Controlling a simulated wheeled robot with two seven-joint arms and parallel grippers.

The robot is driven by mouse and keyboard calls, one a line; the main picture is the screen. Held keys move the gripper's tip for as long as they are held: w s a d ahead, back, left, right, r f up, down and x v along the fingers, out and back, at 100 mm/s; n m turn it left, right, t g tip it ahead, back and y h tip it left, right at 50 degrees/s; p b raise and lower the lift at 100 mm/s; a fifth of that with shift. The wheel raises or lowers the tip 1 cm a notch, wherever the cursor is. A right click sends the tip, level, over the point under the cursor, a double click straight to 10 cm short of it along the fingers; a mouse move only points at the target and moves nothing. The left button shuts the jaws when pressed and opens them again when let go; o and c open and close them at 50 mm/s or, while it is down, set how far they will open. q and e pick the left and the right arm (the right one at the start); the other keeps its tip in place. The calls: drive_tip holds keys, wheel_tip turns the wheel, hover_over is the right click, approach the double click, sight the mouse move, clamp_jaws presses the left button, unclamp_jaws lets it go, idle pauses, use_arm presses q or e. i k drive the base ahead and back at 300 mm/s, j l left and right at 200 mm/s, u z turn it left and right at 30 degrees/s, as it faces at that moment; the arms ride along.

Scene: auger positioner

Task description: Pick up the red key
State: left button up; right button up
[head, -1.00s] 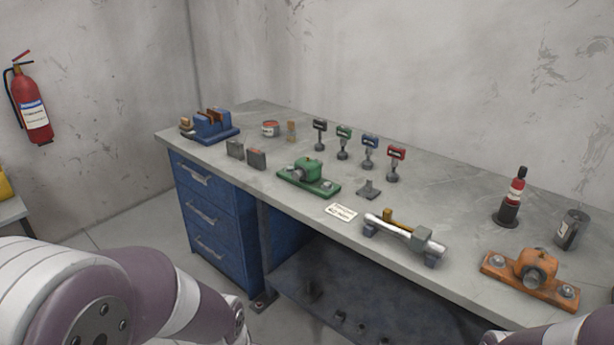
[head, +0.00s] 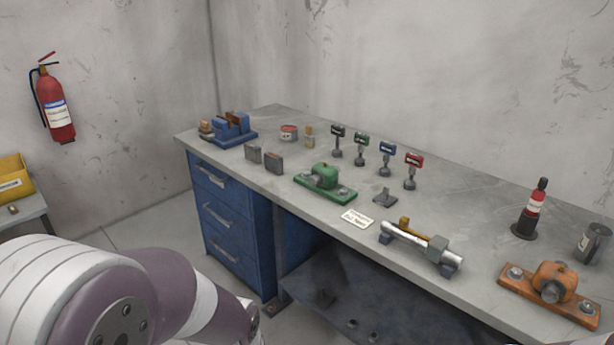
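The red key (head: 413,161) stands upright on a small dark stand at the right end of a row of similar keys on the workbench (head: 284,215). To its left stand the blue key (head: 387,149), the green key (head: 361,141) and the black key (head: 338,133). Nothing touches the red key. Neither gripper shows in the head view. A purple and white link of my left arm fills the lower left, well short of the bench.
A green mount (head: 325,180), a silver cylinder with a brass part (head: 415,243) and a white label card (head: 357,218) lie in front of the keys. An orange mount (head: 550,286) and a red-and-black bottle (head: 531,211) stand at right. A blue vise (head: 232,128) sits at the far left.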

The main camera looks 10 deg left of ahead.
sight(416, 161)
drive_tip(key=i+u, duration=0.25)
drive_tip(key=i+j+u, duration=0.1)
drive_tip(key=u, duration=0.2)
drive_tip(key=i+z, duration=0.15)
drive_tip(key=i, duration=0.35)
drive_tip(key=i+j+z, duration=0.2)
drive_tip(key=i, duration=0.3)
drive_tip(key=i+j+z, duration=0.15)
drive_tip(key=i, duration=0.35)
drive_tip(key=i+j+z, duration=0.15)
drive_tip(key=i+j, duration=0.15)
drive_tip(key=i, duration=0.2)
